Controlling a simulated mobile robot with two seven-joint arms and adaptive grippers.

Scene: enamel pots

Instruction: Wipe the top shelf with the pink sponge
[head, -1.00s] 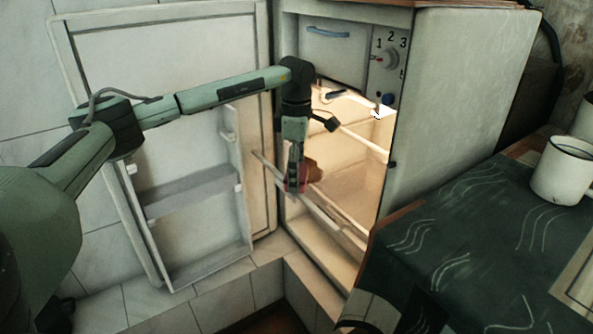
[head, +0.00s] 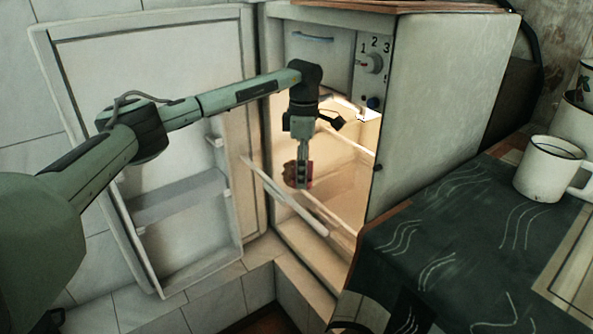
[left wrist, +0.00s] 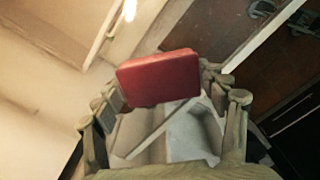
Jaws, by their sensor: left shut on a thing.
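My left gripper (head: 303,182) points down at the open refrigerator's front, shut on the pink sponge (head: 309,174). In the left wrist view the sponge (left wrist: 160,78) shows as a reddish-pink block between the fingers. A brown patch lies beside the fingers in the head view. The refrigerator (head: 440,110) has a lit inside, with pale shelf edges. My wrist hides part of the upper inside, so I cannot tell which shelf is the top one or whether the sponge touches a surface. My right gripper is out of view.
The open door (head: 150,90) with its racks stands at left. A pale bar (head: 285,197) crosses low before the opening. A dark-clothed table (head: 450,240) with a white mug (head: 545,168) is at right.

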